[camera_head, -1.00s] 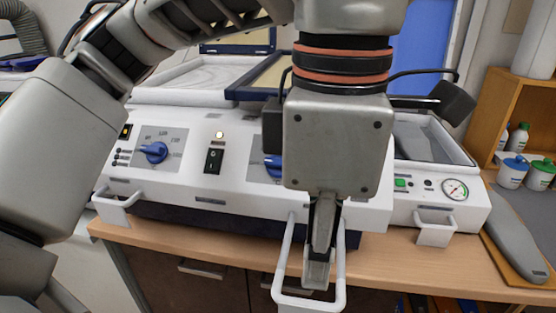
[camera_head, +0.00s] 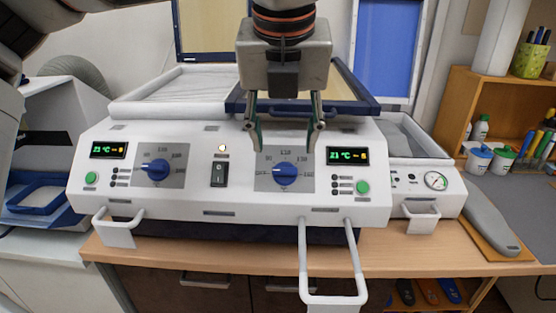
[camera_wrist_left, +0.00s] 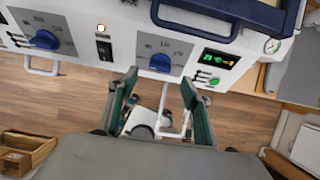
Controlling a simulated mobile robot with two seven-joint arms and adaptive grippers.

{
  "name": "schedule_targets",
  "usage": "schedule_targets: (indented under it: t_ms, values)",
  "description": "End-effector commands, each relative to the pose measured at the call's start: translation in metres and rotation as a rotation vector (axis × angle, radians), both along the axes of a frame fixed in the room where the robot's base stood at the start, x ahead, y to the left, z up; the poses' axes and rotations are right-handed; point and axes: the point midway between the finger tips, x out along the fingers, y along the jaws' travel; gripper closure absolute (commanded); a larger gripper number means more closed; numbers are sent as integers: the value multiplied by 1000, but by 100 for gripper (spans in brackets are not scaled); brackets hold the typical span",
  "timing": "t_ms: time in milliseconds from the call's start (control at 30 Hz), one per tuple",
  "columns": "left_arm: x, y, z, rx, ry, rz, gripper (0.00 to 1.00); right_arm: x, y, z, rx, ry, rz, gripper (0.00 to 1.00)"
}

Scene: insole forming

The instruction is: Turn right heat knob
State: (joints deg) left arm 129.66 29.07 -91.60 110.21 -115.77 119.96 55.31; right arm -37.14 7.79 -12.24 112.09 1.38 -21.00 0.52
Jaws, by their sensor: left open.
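The right heat knob (camera_head: 286,173) is blue and sits on a grey dial plate on the white machine's sloped front panel. It also shows in the left wrist view (camera_wrist_left: 161,63), just beyond and between the fingertips. My left gripper (camera_head: 286,138) is open and empty, its two fingers pointing down above the knob in the head view. In the left wrist view the gripper (camera_wrist_left: 159,80) has its fingers spread wide, apart from the knob. The left heat knob (camera_head: 155,170) is a similar blue knob. My right gripper is not in view.
A rocker switch (camera_head: 218,174) and a lit lamp (camera_head: 222,148) sit between the dials. A display (camera_head: 347,156) reads about 21 °C beside the right dial, above a green button (camera_head: 362,187). A white handle (camera_head: 333,299) juts forward below. A blue-framed lid (camera_head: 352,106) stands behind.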

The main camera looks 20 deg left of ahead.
Motion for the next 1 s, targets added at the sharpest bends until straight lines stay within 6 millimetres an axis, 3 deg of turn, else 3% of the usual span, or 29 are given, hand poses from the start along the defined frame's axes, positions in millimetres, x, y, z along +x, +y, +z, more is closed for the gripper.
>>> schedule_targets:
  t_ms: [400, 800, 967, 1000]
  values:
    - [21, 6, -56, 2, 5, -4, 51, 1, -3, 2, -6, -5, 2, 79]
    - [24, 7, -64, 1, 2, -5, 51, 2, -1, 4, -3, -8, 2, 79]
    - [24, 7, -64, 1, 2, -5, 90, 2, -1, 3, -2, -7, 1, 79]
    - [24, 7, -64, 1, 2, -5, 90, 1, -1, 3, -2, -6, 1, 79]
